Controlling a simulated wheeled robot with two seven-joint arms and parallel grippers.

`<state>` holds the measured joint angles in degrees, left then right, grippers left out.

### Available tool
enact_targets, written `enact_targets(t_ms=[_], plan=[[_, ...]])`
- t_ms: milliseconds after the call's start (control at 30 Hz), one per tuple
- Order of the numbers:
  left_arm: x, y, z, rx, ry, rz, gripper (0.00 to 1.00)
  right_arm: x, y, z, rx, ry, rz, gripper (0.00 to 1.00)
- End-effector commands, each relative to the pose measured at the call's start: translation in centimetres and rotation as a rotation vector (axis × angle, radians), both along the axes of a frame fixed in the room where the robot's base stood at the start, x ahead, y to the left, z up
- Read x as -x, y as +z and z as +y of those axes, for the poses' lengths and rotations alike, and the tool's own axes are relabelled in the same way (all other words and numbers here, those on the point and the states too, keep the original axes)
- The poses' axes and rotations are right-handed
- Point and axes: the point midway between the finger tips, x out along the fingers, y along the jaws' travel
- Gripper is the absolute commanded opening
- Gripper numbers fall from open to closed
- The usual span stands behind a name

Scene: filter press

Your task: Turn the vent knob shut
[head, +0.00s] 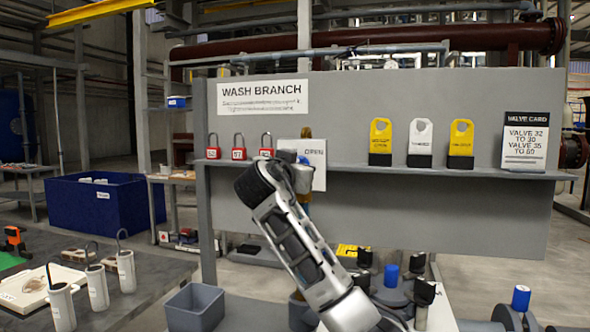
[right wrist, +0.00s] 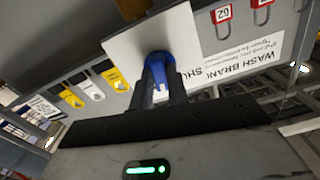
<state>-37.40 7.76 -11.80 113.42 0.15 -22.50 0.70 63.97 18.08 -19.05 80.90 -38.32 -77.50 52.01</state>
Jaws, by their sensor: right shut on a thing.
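The vent knob (right wrist: 158,72) is blue and sits in front of a white plate (right wrist: 125,45) in the right wrist view, which is upside down. My right gripper (right wrist: 162,80) is shut on the knob, with a dark finger on each side. Letters "SHU" show near the plate's edge. In the head view the same plate (head: 318,172) hangs on the grey board, with "OPEN" on its right part. My right gripper (head: 297,170) is in front of it and mostly hides the knob there. Which way the knob points is unclear. My left gripper is not in view.
The grey board (head: 380,100) carries a shelf with red padlocks (head: 239,150), yellow and white tags (head: 420,145) and a valve card (head: 524,140). A grey bin (head: 195,308) stands below. A table with white canisters (head: 126,268) is at left.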

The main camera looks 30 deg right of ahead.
Motion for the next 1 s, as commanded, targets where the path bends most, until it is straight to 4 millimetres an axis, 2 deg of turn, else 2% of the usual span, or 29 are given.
enact_targets(t_ms=[600,1000], plan=[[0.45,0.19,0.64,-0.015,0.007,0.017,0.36,0.00,-0.11,0.04,0.377,0.001,0.446,0.00],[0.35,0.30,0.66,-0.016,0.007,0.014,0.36,0.00,-0.17,0.04,0.563,0.001,0.664,0.00]])
